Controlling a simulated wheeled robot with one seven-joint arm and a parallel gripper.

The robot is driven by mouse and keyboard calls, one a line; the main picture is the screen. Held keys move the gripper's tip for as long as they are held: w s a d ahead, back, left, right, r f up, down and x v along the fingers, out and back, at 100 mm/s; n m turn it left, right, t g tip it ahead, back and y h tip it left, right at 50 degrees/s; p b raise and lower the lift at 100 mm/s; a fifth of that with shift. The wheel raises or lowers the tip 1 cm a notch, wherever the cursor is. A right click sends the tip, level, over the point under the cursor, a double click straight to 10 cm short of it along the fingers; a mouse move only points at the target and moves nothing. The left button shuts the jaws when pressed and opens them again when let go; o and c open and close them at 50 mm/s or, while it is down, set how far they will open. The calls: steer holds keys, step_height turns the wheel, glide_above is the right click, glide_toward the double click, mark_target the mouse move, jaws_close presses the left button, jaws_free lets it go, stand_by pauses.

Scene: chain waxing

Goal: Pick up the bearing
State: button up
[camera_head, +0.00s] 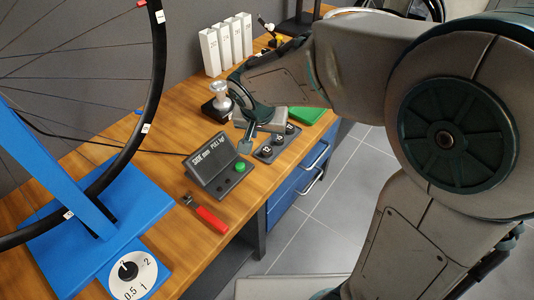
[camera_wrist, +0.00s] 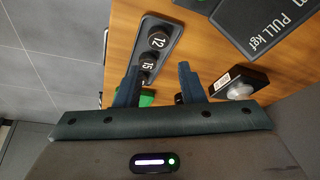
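I cannot make out for certain which thing is the bearing. A dark tray (camera_head: 257,157) holds a row of black round pieces with white numbers. In the wrist view, the piece marked 12 (camera_wrist: 157,40) lies just beyond my fingertips and the piece marked 15 (camera_wrist: 147,63) shows between them. My gripper (camera_wrist: 158,67) is open, its two dark fingers apart with nothing held. In the head view, a dark fingertip (camera_head: 246,142) hangs beside the tray. A silver spool-shaped part (camera_head: 219,90) stands on a black block; in the wrist view the block (camera_wrist: 245,78) is right of my fingers.
The PULL kgf display box (camera_head: 213,163) with a green button stands close to the tray. A red-handled tool (camera_head: 207,215) lies in front. A green thing (camera_head: 306,116), white boxes (camera_head: 228,42) and a wheel on a blue stand (camera_head: 110,200) also occupy the wooden bench.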

mark_target(267, 149)
steer(key=x, duration=0.3)
steer(key=shift+b, duration=0.3)
steer(key=b+x, duration=0.2)
steer(key=x, duration=0.3)
steer(key=shift+s+f+b, duration=0.2)
steer(key=shift+s+b, duration=0.1)
steer(key=shift+b, duration=0.1)
steer(key=shift+r, duration=0.1)
steer(key=c, duration=0.6)
